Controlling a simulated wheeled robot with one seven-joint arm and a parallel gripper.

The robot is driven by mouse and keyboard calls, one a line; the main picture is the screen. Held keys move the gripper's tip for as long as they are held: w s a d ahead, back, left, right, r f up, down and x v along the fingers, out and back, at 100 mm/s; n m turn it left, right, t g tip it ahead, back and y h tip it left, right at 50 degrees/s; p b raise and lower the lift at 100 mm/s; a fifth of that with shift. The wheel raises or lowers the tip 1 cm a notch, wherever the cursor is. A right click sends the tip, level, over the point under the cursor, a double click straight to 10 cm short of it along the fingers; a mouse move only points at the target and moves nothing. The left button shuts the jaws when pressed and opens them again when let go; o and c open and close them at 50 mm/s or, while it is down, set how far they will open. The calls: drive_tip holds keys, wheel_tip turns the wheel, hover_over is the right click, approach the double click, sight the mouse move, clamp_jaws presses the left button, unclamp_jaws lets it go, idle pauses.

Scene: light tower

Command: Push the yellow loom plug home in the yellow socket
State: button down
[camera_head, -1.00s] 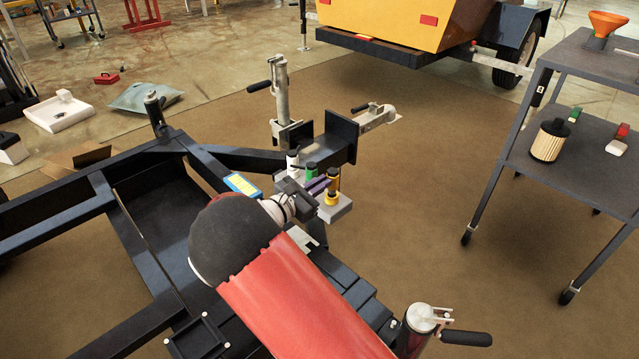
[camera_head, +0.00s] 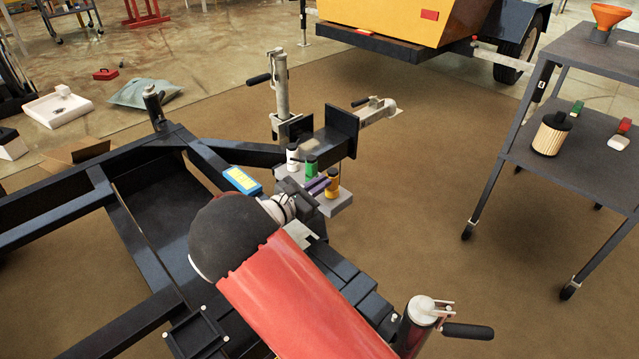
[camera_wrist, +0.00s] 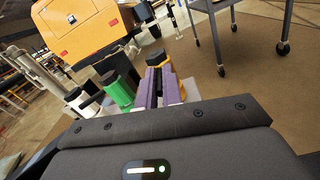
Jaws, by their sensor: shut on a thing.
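The yellow loom plug (camera_head: 332,187), with a black top, stands upright at the right end of a row on a grey block (camera_head: 341,204). My gripper (camera_head: 325,183) has purple fingers and is shut on this plug from the left. In the wrist view the plug (camera_wrist: 178,72) shows just beyond the fingertips (camera_wrist: 162,84). The yellow socket is not distinguishable from the plug, and the fingers hide part of the join, so I cannot tell how deep the plug sits.
A grey shelf cart (camera_head: 570,155) stands to the right, with open floor between.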

drive_tip(key=c, duration=1.5)
unclamp_jaws()
